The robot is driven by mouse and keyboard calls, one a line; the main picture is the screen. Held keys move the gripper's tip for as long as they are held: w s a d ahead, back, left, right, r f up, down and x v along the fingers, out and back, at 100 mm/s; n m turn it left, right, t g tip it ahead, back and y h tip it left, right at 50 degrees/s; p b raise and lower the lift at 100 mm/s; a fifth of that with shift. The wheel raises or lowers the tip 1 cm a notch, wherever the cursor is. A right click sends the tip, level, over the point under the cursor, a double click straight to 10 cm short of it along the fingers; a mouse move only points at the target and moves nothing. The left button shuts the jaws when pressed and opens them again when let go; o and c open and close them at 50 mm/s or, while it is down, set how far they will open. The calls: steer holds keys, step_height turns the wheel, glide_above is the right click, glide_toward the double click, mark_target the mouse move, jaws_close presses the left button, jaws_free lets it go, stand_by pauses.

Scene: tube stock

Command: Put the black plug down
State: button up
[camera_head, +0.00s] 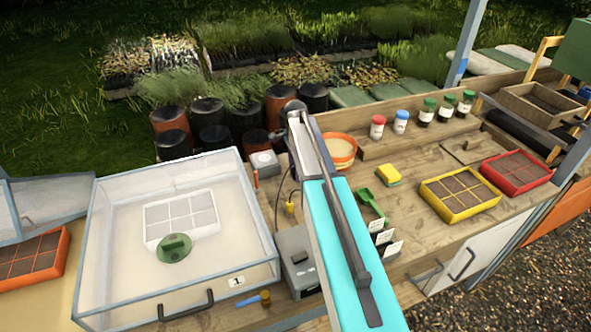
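I cannot make out the black plug; my arm covers the middle of the bench and may hide it. A thin dark cord (277,203) curves up from near a grey box (298,258) and passes out of sight behind my arm. A small yellow piece (290,208) shows close to the cord, left of my arm. My arm, with a turquoise link and a grey bar, reaches from the bottom edge up to a dark joint. My gripper's fingers are not visible, so I cannot see what they hold.
A clear-lidded case (183,240) with a white tray and green disc stands left. A small grey device (263,163) stands behind the cord. Right of my arm are a green scoop (371,205), a sponge (388,175), yellow (460,211) and red trays (517,190); bare wood lies between.

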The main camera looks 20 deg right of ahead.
steer(key=shift+r, duration=0.75)
step_height(320, 180, up, 12)
steer(key=b, duration=0.3)
steer(key=shift+f, duration=0.15)
stand_by(0.9)
